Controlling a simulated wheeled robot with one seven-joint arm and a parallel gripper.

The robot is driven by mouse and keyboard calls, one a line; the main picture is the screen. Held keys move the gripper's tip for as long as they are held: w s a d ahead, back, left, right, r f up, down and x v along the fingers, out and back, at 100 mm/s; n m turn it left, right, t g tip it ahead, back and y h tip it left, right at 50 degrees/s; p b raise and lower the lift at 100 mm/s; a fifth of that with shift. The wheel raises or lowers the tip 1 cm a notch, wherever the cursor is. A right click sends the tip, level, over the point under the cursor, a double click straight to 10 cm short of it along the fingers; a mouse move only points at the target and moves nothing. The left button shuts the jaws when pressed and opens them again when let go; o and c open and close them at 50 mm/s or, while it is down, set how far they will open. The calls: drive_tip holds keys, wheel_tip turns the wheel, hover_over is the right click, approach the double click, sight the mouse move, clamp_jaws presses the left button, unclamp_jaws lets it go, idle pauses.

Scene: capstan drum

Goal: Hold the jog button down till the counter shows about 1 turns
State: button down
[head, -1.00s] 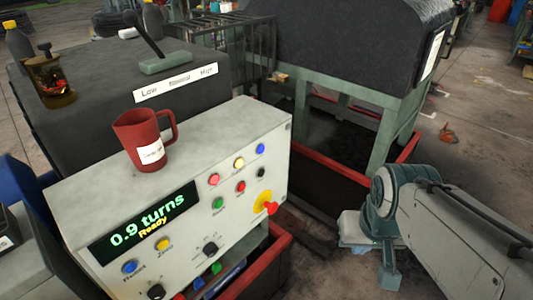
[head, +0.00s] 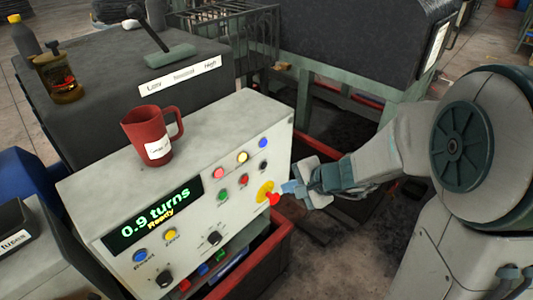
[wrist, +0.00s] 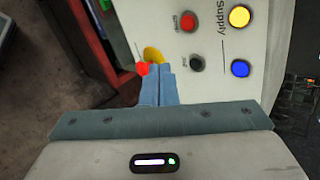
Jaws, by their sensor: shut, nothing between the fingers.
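The grey control panel (head: 200,210) has a counter display (head: 152,216) that reads "0.9 turns" with "Ready" below. A black button (head: 263,166) sits at the right end of the lower button row, beside a red button (head: 243,180) and a green button (head: 223,195). The black button also shows in the wrist view (wrist: 196,63); its small label is too blurred to read surely as jog. My gripper (head: 288,188) is shut and empty near the panel's right edge, below the black button. In the wrist view its fingertips (wrist: 157,70) overlap the red knob; contact cannot be told.
The red knob (head: 274,199) on a yellow disc (head: 263,189) juts from the panel's lower right. A red mug (head: 150,135) stands on top of the panel. A lever (head: 150,32) and bottles stand on the dark box behind. A red-edged tray lies below.

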sight(264, 165)
drive_tip(key=w+d+f+m+t+h+p, duration=0.1)
drive_tip(key=w+d+f+m+h, duration=0.1)
drive_tip(key=w+f+m, duration=0.4)
drive_tip(key=shift+t, duration=0.4)
drive_tip(key=w+a+p, duration=0.1)
drive_tip(key=w+a, duration=0.4)
drive_tip(key=a, duration=0.1)
drive_tip(key=shift+w+a, duration=0.15)
drive_tip(key=shift+a, duration=0.2)
drive_tip(key=shift+a, duration=0.1)
idle(1.8)
drive_tip(key=shift+w+a+b, duration=0.25)
drive_tip(key=shift+w+b, duration=0.05)
